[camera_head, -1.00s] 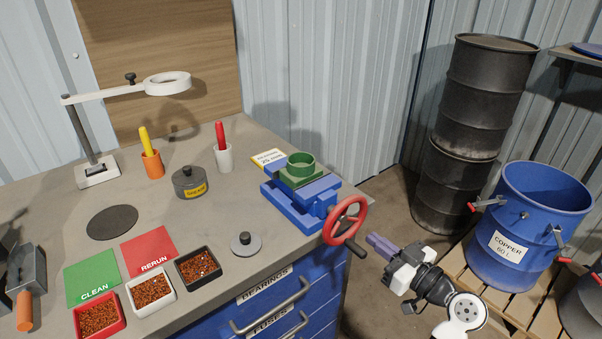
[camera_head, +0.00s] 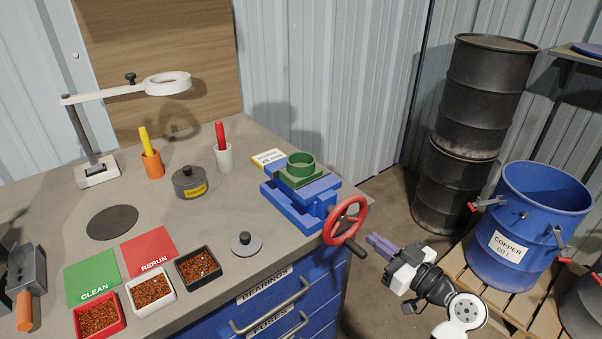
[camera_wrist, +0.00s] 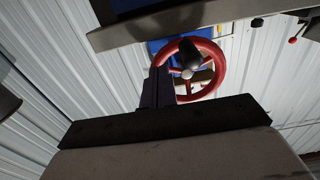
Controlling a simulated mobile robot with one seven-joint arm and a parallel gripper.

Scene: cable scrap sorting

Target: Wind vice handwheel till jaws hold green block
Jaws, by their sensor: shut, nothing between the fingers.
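The blue vice (camera_head: 304,207) sits at the right front corner of the bench. The green block (camera_head: 297,178), with a round ring on top, sits at its jaws; I cannot tell whether both jaws touch it. The red handwheel (camera_head: 346,221) is on the vice's front right side, past the bench edge. Its dark handle knob (camera_head: 356,250) points down and right. My gripper (camera_head: 371,240) is shut and empty, just right of the knob, with no clear contact. In the wrist view, the handwheel (camera_wrist: 217,78) and its knob (camera_wrist: 190,54) are just beyond the fingers (camera_wrist: 158,88).
A blue copper drum (camera_head: 520,240) stands on a pallet at right, beside stacked black drums (camera_head: 455,190). Blue drawers (camera_head: 300,290) lie under the bench top. Small trays (camera_head: 150,290), a grey knobbed disc (camera_head: 246,244) and a dark lidded pot (camera_head: 189,184) stand left of the vice.

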